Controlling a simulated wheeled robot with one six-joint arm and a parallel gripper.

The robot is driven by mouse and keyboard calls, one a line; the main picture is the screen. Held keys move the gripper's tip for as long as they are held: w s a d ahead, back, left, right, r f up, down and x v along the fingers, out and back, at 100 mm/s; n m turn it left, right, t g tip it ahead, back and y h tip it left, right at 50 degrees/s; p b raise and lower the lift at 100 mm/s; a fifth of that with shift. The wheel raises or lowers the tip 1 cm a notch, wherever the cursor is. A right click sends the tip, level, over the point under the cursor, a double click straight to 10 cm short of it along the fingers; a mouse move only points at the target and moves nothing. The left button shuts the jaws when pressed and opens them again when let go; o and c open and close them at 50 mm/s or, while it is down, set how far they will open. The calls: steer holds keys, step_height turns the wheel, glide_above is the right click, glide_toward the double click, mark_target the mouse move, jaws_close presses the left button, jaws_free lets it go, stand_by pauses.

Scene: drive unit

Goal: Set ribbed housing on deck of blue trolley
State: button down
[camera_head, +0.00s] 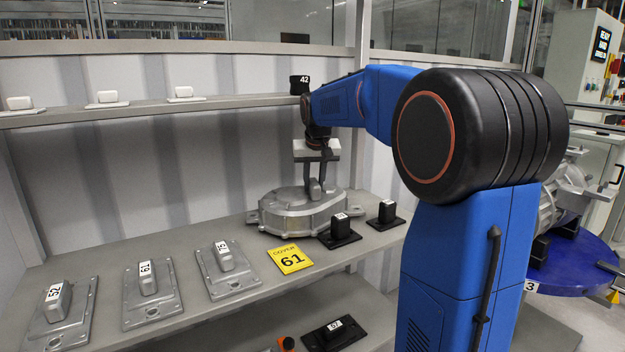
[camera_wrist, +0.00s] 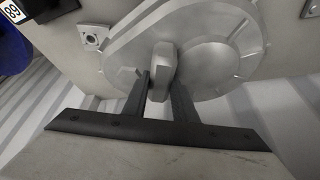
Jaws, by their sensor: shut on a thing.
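The wrist view shows the two black fingers (camera_wrist: 160,85) on either side of this block, with the ribbed housing (camera_wrist: 215,55) filling the top. I cannot tell whether its underside touches the shelf. At the right, partly behind my arm, is a round blue deck (camera_head: 575,268), perhaps the blue trolley, bearing a large grey finned machine.
Several grey plates with labelled knobs (camera_head: 225,268) fill the left. An upper shelf (camera_head: 150,109) runs behind.

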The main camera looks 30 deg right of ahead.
steer(key=shift+f, duration=0.5)
steer(key=shift+f, duration=0.1)
steer(key=c, duration=1.4)
jaws_free()
steer(key=shift+f, duration=0.15)
steer(key=shift+c, duration=0.2)
steer(key=v, duration=1.2)
steer(key=s+a+f+n, duration=0.1)
steer(key=s+a+f, duration=0.4)
steer(key=s, duration=0.5)
steer(key=s+a+f+n, duration=0.1)
steer(key=s+a+f, duration=0.4)
steer(key=s, duration=0.5)
steer(key=s+a+f+n+y, duration=0.1)
steer(key=s+a+f, duration=0.3)
steer(key=s+f, duration=1)
steer(key=shift+s+f+n+t+y, duration=0.3)
steer(key=shift+s+n, duration=0.3)
steer(key=shift+s, duration=0.1)
